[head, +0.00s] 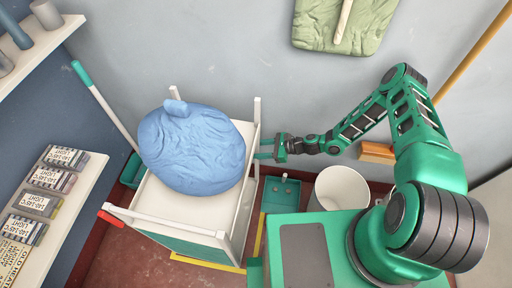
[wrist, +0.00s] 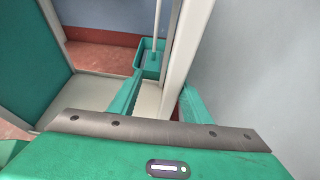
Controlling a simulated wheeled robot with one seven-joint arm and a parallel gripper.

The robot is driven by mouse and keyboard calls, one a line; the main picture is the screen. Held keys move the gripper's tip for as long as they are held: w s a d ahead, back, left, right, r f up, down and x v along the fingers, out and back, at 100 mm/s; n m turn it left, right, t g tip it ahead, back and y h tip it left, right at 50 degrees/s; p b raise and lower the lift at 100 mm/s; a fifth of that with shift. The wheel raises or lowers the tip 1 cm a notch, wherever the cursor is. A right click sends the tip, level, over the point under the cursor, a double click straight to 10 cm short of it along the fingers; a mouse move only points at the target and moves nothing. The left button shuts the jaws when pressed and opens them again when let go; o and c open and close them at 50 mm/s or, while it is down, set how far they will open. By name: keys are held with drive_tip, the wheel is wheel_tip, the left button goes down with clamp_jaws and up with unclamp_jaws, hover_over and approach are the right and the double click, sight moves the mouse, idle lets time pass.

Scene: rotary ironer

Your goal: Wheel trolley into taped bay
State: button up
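The trolley (head: 222,240) has white posts and a green side panel, and a red handle at its left front corner. A large blue bundle (head: 192,150) lies on it. Yellow floor tape (head: 208,263) shows along its near side and right side; the rest of the bay outline is hidden, so I cannot tell whether all wheels are inside. My gripper (head: 267,152) is at the trolley's right side. In the wrist view its two green fingers (wrist: 160,97) stand open on either side of a white post (wrist: 176,65), with a gap at the left finger.
A white bin (head: 341,188) and a green dustpan-like tray (head: 281,194) stand right of the trolley. A mop with a green bucket (head: 134,171) stands behind its left side. Shelves with boxes (head: 50,178) line the left wall. A grey wall is close behind.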

drive_tip(key=shift+w+r, duration=0.1)
drive_tip(key=shift+r, duration=0.05)
drive_tip(key=shift+d, duration=0.15)
drive_tip(key=v, duration=1)
drive_tip(key=shift+d, duration=0.25)
drive_tip(key=shift+r, duration=0.1)
